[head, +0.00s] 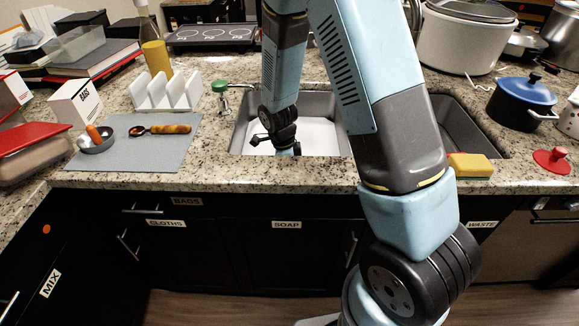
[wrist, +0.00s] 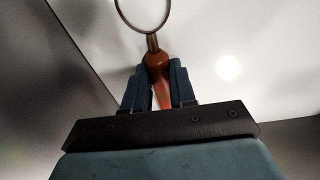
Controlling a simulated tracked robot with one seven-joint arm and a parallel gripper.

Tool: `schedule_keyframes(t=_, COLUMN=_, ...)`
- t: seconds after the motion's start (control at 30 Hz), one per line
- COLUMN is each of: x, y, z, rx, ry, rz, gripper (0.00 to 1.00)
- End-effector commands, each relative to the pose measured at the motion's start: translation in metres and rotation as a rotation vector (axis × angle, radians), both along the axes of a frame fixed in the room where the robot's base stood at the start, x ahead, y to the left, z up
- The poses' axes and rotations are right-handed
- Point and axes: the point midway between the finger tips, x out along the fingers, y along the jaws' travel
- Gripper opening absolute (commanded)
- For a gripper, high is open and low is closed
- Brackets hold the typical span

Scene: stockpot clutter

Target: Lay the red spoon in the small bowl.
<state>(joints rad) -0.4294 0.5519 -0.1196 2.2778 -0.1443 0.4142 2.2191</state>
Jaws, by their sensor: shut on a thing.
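My gripper (wrist: 162,82) is shut on the reddish-brown handle of a utensil (wrist: 158,62). The utensil's round, thin-rimmed head runs out of the top of the wrist view; I cannot tell for sure that it is the red spoon. In the head view my gripper (head: 290,150) is down in the sink, and what it holds is hidden.
The sink (head: 239,138) has walls around my gripper. A yellow sponge (head: 470,165) and blue-lidded pot (head: 522,103) are at the right. The mat's (head: 150,158) front is clear.

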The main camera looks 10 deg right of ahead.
Motion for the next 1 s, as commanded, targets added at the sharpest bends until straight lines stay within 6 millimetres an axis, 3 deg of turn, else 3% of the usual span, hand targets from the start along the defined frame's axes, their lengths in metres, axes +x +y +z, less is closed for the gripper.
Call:
schedule_keyframes(t=0.4, x=0.0, y=0.0, z=-0.0037, rx=0.0, ry=0.0, rz=0.0, gripper=0.0)
schedule_keyframes(t=0.43, x=0.0, y=0.0, z=-0.0037, rx=0.0, ry=0.0, rz=0.0, gripper=0.27)
schedule_keyframes(t=0.7, x=0.0, y=0.0001, z=-0.0036, rx=0.0, ry=0.0, rz=0.0, gripper=0.53)
schedule_keyframes(t=1.0, x=0.0001, y=0.0003, z=-0.0024, rx=0.0, ry=-0.001, rz=0.0, gripper=0.55)
